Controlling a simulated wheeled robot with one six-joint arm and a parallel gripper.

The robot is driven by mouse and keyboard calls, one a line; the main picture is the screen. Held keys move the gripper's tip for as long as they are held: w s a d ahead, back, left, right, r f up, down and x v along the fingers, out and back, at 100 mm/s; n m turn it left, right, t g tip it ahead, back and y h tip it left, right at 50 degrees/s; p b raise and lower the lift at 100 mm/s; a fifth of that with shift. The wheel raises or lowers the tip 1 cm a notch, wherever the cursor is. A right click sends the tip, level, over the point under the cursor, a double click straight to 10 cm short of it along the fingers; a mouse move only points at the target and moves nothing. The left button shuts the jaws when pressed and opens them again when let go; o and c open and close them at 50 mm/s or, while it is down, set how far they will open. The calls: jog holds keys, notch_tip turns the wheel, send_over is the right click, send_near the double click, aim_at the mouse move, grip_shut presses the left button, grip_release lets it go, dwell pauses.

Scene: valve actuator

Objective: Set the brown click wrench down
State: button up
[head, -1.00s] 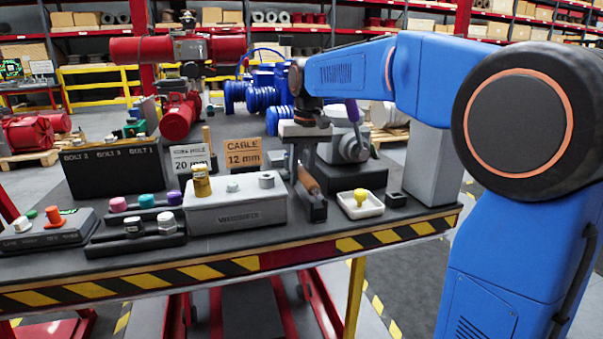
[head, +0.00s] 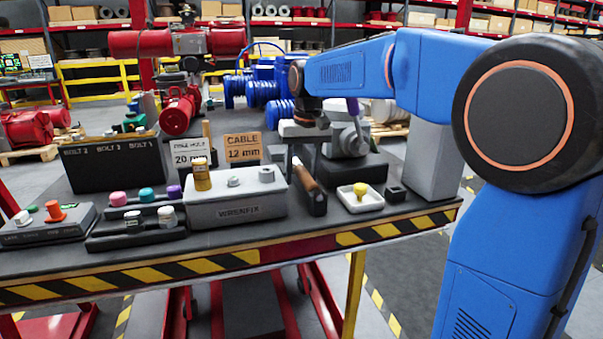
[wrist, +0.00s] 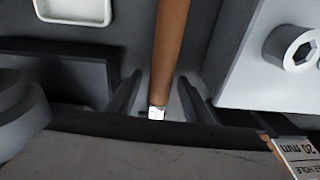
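My gripper (wrist: 159,95) has one dark finger on each side of the wrench. A gap shows between the left finger and the shaft; the right finger is closer. The fingers look open around it. In the head view my gripper (head: 300,158) is partly hidden.
The grey WRENFIX box (head: 238,207) stands close on the left, with sockets on top. A white tray (head: 359,203) with a yellow knob and a small black block (head: 396,193) are on the right. Behind are the CABLE 12 mm sign (head: 243,147) and a grey machine (head: 346,140).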

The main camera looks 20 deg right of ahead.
notch_tip(320, 180, up, 17)
jog(key=s+d, duration=0.1)
jog(key=shift+s+r, duration=0.15)
jog(key=shift+s, duration=0.2)
dwell(0.4)
dwell(0.3)
jog(key=s+d+f+t, duration=0.1)
jog(key=s+d+f, duration=0.2)
jog(key=s+f, duration=1.2)
jog(key=s+d+f+t, duration=0.2)
jog(key=s+d+f, duration=0.1)
jog(key=s+f, duration=1.3)
jog(key=shift+s+t+h, duration=0.3)
jog(key=shift+s+h, duration=0.05)
jog(key=shift+h, duration=0.05)
